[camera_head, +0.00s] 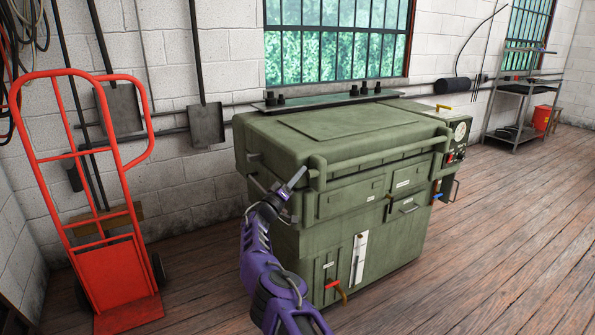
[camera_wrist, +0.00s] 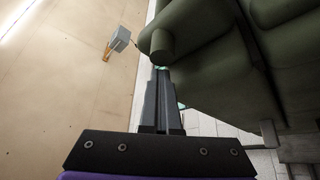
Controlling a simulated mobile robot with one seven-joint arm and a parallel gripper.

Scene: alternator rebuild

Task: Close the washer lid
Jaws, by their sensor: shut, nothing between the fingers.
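The green washer (camera_head: 350,230) stands against the white brick wall in the head view. Its lid (camera_head: 345,122) lies down flat on top, with a thick bar (camera_head: 380,153) along the front edge. My gripper (camera_head: 300,173) is at the washer's front left corner, just beside the left end of the bar, with its fingers pointing up. The fingers (camera_wrist: 160,75) are shut and empty. In the wrist view, the rounded green bar end (camera_wrist: 161,46) is right by the fingertips. I cannot tell whether they touch it.
A red hand truck (camera_head: 100,260) stands left of the washer. A control panel with a gauge (camera_head: 460,132) is on the washer's right side. A metal shelf (camera_head: 522,105) stands at the far right. The wooden floor (camera_head: 500,250) right of the washer is clear.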

